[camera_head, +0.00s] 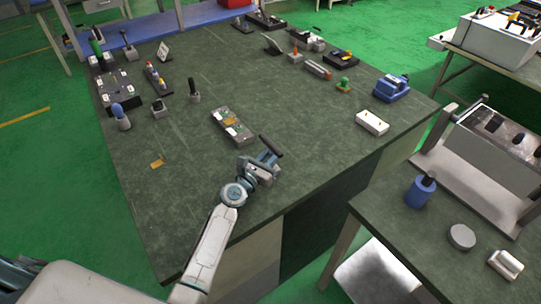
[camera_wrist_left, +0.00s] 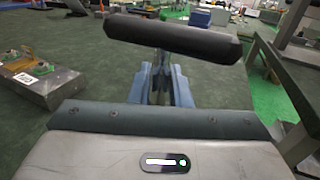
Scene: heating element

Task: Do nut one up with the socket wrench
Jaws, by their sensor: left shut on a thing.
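My left gripper (camera_head: 266,161) is above the near edge of the dark green table. It is shut on a tool with a black bar handle (camera_head: 271,146), which I take to be the socket wrench. In the left wrist view the black handle (camera_wrist_left: 172,37) lies crosswise beyond the blue-grey fingers (camera_wrist_left: 161,84). The tool's socket end is hidden. A metal block with yellow and green parts (camera_head: 232,127), perhaps the heating element, lies left of and behind the gripper, apart from it. It also shows in the left wrist view (camera_wrist_left: 40,84). I cannot make out nut one. My right gripper is not in view.
A white block (camera_head: 372,123) and a blue device (camera_head: 391,88) stand to the right. A small yellow piece (camera_head: 158,163) lies to the left. A dark plate (camera_head: 117,91) and several tools stand at the back left. The table's left front is mostly clear.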

